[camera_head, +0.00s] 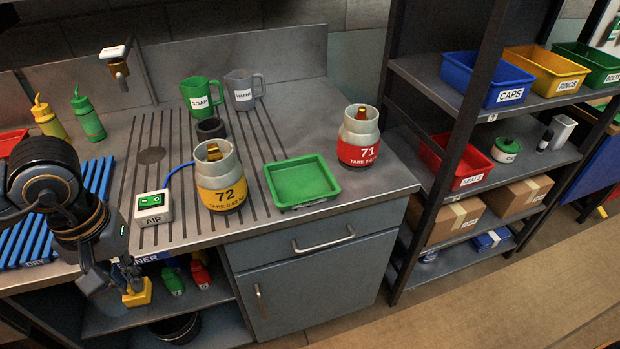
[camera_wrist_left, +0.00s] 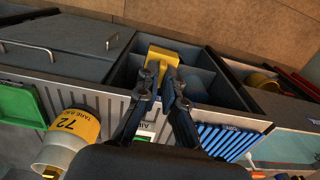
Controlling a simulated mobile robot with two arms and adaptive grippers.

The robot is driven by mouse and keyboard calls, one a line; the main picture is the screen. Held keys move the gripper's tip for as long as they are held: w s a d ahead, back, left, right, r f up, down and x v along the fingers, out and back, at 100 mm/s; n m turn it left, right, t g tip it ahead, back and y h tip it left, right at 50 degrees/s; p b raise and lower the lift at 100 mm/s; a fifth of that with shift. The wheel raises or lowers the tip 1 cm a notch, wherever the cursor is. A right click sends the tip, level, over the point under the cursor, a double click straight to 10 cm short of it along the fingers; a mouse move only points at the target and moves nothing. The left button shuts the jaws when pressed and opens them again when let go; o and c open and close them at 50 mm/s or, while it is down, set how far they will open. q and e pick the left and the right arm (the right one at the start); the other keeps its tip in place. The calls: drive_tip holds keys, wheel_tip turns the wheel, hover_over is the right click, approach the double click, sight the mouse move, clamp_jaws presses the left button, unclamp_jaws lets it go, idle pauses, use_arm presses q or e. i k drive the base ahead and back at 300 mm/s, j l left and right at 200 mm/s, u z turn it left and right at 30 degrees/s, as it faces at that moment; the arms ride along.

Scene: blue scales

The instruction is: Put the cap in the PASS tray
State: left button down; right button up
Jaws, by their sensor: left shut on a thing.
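My left gripper (camera_head: 117,283) is shut on a small yellow piece (camera_head: 138,292), which may be the cap. It holds the piece in front of the counter's front edge, by the open shelf below. In the left wrist view the yellow piece (camera_wrist_left: 163,54) sits between the fingertips of my left gripper (camera_wrist_left: 162,86). A shallow green tray (camera_head: 302,182) lies empty on the counter, right of the cylinder marked 72; no PASS label can be read on it. My right gripper is not in view.
Cylinders marked 72 (camera_head: 220,178) and 71 (camera_head: 358,137) stand left and right of the green tray. A white AIR box (camera_head: 152,207) is left of cylinder 72. Green (camera_head: 173,281) and red (camera_head: 200,272) pieces lie on the under-counter shelf. A blue CAPS bin (camera_head: 487,80) is on the rack.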

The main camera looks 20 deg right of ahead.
sight(300, 183)
drive_tip(key=z, duration=0.55)
drive_tip(key=i+z, duration=0.1)
drive_tip(key=z, duration=1.05)
drive_tip(key=j+z, duration=0.1)
drive_tip(key=z, duration=0.45)
drive_tip(key=j+z, duration=0.1)
drive_tip(key=z, duration=0.45)
drive_tip(key=j+z, duration=0.1)
drive_tip(key=z, duration=0.45)
drive_tip(key=j+z, duration=0.1)
drive_tip(key=z, duration=0.5)
drive_tip(key=j+z, duration=0.1)
drive_tip(key=z, duration=0.45)
drive_tip(key=u, duration=0.45)
drive_tip(key=j+u, duration=0.15)
drive_tip(key=u, duration=0.8)
drive_tip(key=j+u, duration=0.1)
drive_tip(key=u, duration=0.35)
drive_tip(key=j+u, duration=0.1)
drive_tip(key=u, duration=0.4)
